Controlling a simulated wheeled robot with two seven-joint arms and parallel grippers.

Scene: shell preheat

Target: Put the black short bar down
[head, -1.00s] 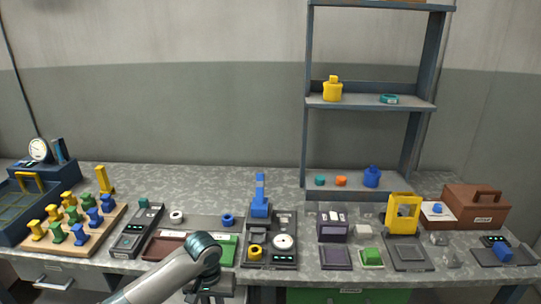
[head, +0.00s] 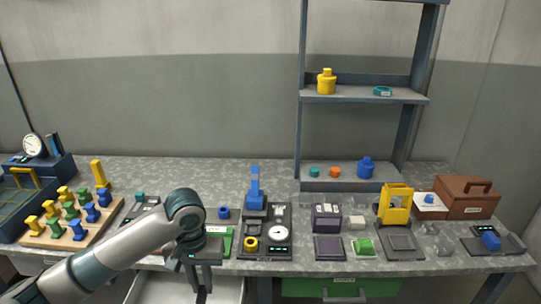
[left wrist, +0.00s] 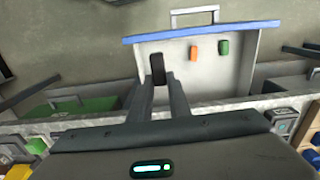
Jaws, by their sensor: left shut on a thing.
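My left gripper (head: 203,284) is in front of the table's edge, pointing down above an open drawer. It is shut on the black short bar (left wrist: 157,69), which shows between the fingertips in the left wrist view. In the head view the dark bar (head: 201,295) hangs at the bottom of the gripper. The open drawer (left wrist: 216,80) has pale walls and a blue front edge. An orange piece (left wrist: 193,51) and a green piece (left wrist: 223,47) lie in it. I cannot tell whether the bar touches the drawer floor. My right gripper is not in view.
The table (head: 300,262) above the drawer is crowded: a wooden board (head: 70,232) with coloured pegs, a gauge fixture (head: 267,240) and a yellow frame (head: 396,205). A green drawer (head: 340,288) is to the right. A shelf (head: 365,98) stands at the back.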

